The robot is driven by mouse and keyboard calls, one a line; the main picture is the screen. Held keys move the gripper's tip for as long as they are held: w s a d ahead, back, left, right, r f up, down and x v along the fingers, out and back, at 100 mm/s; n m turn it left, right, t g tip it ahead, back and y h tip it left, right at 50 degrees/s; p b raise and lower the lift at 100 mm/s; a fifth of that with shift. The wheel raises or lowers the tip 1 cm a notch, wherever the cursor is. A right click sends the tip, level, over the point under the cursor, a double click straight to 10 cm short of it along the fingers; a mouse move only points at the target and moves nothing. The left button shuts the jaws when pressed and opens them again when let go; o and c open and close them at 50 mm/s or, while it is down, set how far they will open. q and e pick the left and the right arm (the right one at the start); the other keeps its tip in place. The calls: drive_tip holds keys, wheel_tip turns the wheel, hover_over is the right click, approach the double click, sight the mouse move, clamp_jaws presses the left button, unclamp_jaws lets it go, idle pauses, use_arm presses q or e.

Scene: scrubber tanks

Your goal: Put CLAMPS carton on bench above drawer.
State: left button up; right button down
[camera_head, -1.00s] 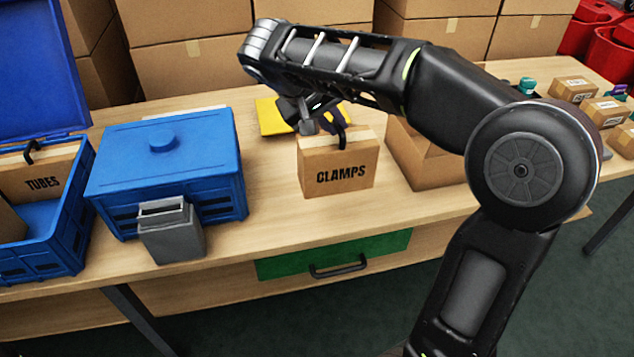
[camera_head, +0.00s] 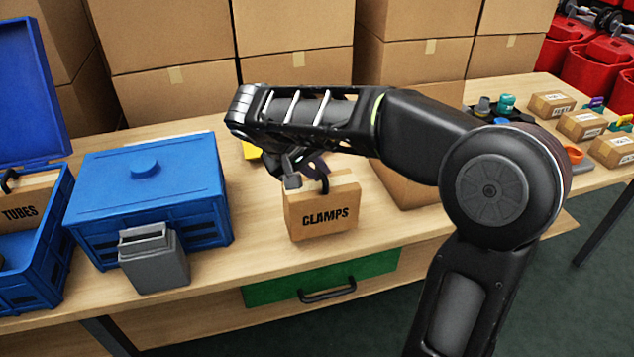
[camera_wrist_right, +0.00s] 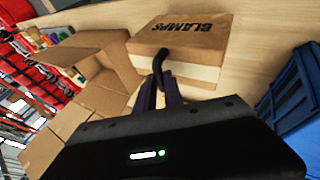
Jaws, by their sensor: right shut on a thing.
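The CLAMPS carton (camera_head: 322,214) is a small brown box with black lettering and a dark handle loop on top. It is at the bench's front part, above the green drawer (camera_head: 270,291), tilted slightly in the head view. I cannot tell whether its underside touches the bench (camera_head: 250,262). My right gripper (camera_head: 314,180) is shut on the carton's handle. In the right wrist view, the fingers (camera_wrist_right: 160,92) meet the dark handle beside the carton (camera_wrist_right: 185,45). My left gripper is not in view.
A blue lidded crate (camera_head: 150,195) and grey bin (camera_head: 153,262) stand left of the carton. An open blue crate (camera_head: 40,262) holds a TUBES carton (camera_head: 22,212). An open brown box (camera_head: 405,188) stands close on the right. Large cartons (camera_head: 180,90) line the back.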

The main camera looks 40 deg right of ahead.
sight(320, 185)
drive_tip(key=shift+f, duration=1.75)
drive_tip(key=c, duration=1.5)
unclamp_jaws()
drive_tip(key=shift+o, duration=0.2)
drive_tip(key=v, duration=0.6)
drive_tip(key=p+v, duration=0.6)
drive_tip(key=shift+p, duration=0.35)
